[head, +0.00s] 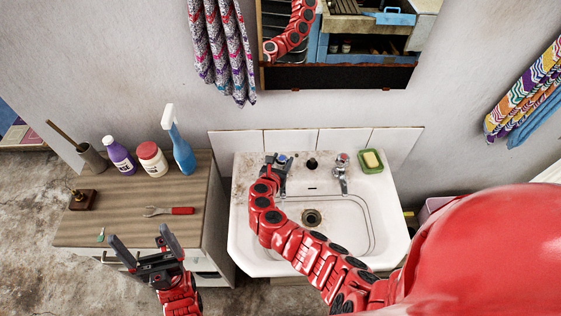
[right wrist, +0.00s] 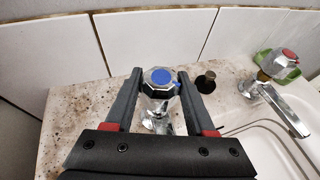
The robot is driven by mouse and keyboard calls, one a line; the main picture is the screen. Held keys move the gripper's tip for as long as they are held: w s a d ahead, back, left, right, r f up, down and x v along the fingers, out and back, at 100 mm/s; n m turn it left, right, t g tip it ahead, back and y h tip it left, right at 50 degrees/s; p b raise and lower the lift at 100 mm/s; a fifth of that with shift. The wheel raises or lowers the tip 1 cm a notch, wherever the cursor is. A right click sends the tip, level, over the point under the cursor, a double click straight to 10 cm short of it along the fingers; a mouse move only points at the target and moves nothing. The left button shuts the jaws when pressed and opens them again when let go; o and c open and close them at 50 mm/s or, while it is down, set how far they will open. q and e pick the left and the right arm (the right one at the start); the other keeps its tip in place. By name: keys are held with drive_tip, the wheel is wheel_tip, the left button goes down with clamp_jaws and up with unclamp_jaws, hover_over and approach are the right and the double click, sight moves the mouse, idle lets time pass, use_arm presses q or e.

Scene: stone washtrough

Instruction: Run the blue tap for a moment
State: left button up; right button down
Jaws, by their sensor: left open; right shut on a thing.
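The blue tap (head: 281,158) is a chrome tap with a blue-capped faceted knob at the back left of the white washbasin (head: 240,235). In the right wrist view its blue-topped knob (right wrist: 161,77) sits between the two fingers. My right gripper (head: 278,166) is shut on this knob, one finger on each side. The tap's spout is largely hidden by my gripper, and I cannot tell whether water runs. The red tap (head: 342,160) stands to the right, also in the right wrist view (right wrist: 287,58). My left gripper (head: 139,238) is open and empty by the cabinet's front edge.
A wooden-topped cabinet (head: 120,222) left of the basin holds bottles, a spray bottle (head: 177,140) and a red-handled wrench (head: 168,211). A dark plug (head: 312,163) stands between the taps. A sponge in a green dish (head: 371,161) sits at the basin's back right.

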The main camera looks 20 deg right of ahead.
drive_tip(key=m+g+h+b, duration=0.1)
drive_tip(key=m+g+b, duration=0.1)
drive_tip(key=b, duration=0.3)
drive_tip(key=m+g+h+b, duration=0.2)
drive_tip(key=m+g+b, duration=0.1)
drive_tip(key=b, duration=0.2)
drive_tip(key=m+g+h+b, duration=0.2)
drive_tip(key=m+g+b, duration=0.1)
drive_tip(key=b, duration=0.2)
drive_tip(key=shift+w+a+f+m, duration=0.15)
drive_tip(key=shift+a+f+m, duration=0.05)
drive_tip(key=shift+f+m, duration=0.1)
drive_tip(key=shift+r+m+g+b, duration=0.2)
drive_tip(key=shift+m+g+b, duration=0.25)
drive_tip(key=shift+b, duration=0.55)
drive_tip(key=shift+r+g+h, duration=0.2)
drive_tip(key=shift+g+h, duration=0.05)
drive_tip(key=shift+h, duration=0.05)
drive_tip(key=shift+r, duration=0.1)
drive_tip(key=c, duration=0.5)
unclamp_jaws()
drive_tip(key=shift+c, duration=0.2)
drive_tip(key=o, duration=0.3)
drive_tip(key=shift+w, duration=0.2)
drive_tip(key=shift+f, duration=0.2)
drive_tip(key=shift+s+d, duration=0.1)
